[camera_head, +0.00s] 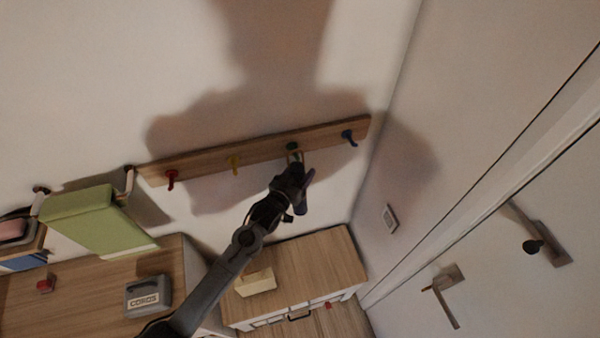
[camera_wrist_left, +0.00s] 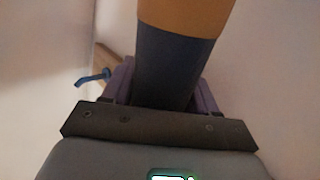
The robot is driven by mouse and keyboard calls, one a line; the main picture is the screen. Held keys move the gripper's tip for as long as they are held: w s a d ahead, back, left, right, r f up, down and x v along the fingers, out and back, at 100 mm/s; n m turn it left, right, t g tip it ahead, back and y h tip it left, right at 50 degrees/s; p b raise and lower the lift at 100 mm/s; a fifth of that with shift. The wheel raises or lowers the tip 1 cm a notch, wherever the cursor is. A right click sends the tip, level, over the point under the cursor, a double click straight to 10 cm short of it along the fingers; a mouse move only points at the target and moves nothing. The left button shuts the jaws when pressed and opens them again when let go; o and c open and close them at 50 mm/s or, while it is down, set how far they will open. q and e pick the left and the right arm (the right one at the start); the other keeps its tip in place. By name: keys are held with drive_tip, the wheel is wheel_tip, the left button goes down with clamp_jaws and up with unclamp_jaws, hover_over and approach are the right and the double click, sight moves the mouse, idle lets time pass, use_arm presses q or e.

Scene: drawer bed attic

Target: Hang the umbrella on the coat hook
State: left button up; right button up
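The wooden coat rack (camera_head: 205,160) is fixed on the wall with red, yellow, green and blue hooks. My left gripper (camera_head: 296,178) is up at the rack, just below the green hook (camera_head: 292,147). In the left wrist view, its purple fingers (camera_wrist_left: 163,95) are shut on the umbrella (camera_wrist_left: 178,62), whose visible part is dark blue with an orange section above. In the head view, a small tan piece, seemingly the umbrella's handle (camera_head: 297,157), shows at the green hook. I cannot tell whether it touches the hook. Most of the umbrella is hidden. My right gripper is not in view.
The blue hook (camera_head: 349,137) is right of the gripper and also shows in the left wrist view (camera_wrist_left: 93,78). Below are a wooden cabinet (camera_head: 320,265), a grey case (camera_head: 148,296) and a green box (camera_head: 88,218). A side wall with a door is at right.

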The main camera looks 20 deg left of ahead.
use_arm(q)
drive_tip(key=o, duration=0.4)
drive_tip(key=shift+o, duration=0.2)
drive_tip(key=s+a+f+m+g+y, duration=0.1)
drive_tip(key=s+g, duration=0.5)
drive_tip(key=s, duration=1.3)
drive_tip(key=s+a+f+m+g+y, duration=0.15)
drive_tip(key=s+g, duration=0.45)
drive_tip(key=s, duration=1.2)
drive_tip(key=w+r+p+v, duration=0.1)
drive_tip(key=w+p+v, duration=0.2)
drive_tip(key=p+v, duration=0.9)
drive_tip(key=shift+s+a+r+g, duration=0.15)
drive_tip(key=shift+a+r+g, duration=0.15)
drive_tip(key=shift+r, duration=0.05)
